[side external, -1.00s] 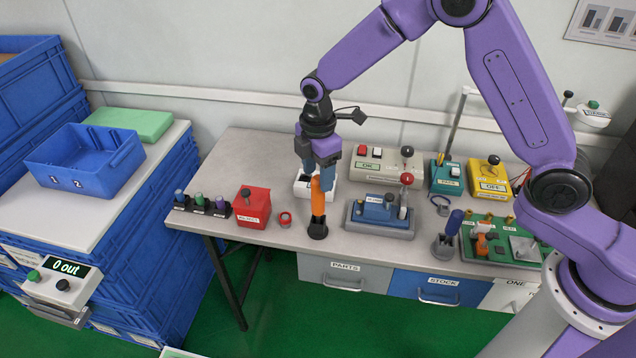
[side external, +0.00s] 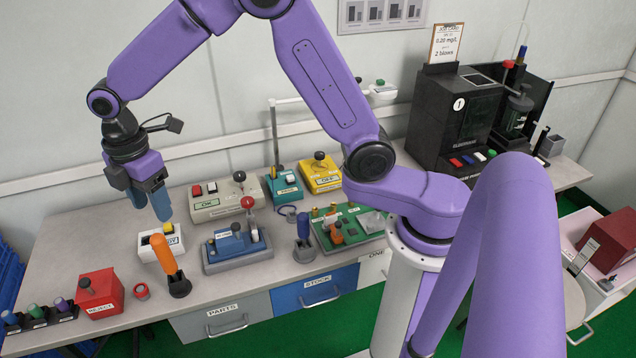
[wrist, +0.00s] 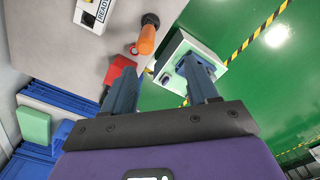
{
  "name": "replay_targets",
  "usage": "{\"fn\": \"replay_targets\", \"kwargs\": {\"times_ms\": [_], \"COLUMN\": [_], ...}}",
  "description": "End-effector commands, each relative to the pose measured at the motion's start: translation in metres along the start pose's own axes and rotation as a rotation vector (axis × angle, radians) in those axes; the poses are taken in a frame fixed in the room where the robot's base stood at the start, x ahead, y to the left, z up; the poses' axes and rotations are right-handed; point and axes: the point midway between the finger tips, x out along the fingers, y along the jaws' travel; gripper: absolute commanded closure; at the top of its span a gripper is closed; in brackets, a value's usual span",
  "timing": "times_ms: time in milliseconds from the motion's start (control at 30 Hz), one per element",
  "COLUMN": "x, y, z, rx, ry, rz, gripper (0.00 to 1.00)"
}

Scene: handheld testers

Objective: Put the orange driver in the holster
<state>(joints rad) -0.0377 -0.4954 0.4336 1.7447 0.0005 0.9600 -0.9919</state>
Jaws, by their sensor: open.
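The orange driver (side external: 163,253) stands with its lower end in the small black holster (side external: 179,287) near the table's front edge. Its handle points up and leans a little to the left in the side view. In the wrist view the driver (wrist: 147,40) shows its handle toward me, with the dark holster (wrist: 151,19) at its far end. My gripper (side external: 152,208) is above the driver's handle, apart from it. Its blue fingers are spread with nothing between them; they also show in the wrist view (wrist: 160,65).
A red box (side external: 101,292) and red ring (side external: 141,291) are left of the holster. A grey-blue fixture (side external: 236,248) with a red-knobbed lever is close on the right. A blue driver (side external: 303,226) stands farther right. A white box (side external: 161,242) is just behind.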

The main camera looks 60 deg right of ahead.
Motion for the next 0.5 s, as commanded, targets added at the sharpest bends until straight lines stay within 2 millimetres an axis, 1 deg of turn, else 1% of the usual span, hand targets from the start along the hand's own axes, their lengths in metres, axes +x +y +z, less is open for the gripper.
{"fn": "replay_targets", "kwargs": {"times_ms": [33, 100, 267, 367, 500], "x": [-0.006, -0.013, -0.024, -0.03, -0.035], "y": [-0.013, -0.032, -0.078, -0.107, -0.149], "z": [0.003, 0.008, 0.025, 0.038, 0.06], "rx": [0.015, 0.044, 0.114, 0.156, 0.216], "ry": [0.002, 0.004, 0.007, 0.011, 0.015], "rz": [0.003, 0.004, 0.006, 0.008, 0.009], "gripper": [0.41, 0.41, 0.41, 0.41, 0.41]}}
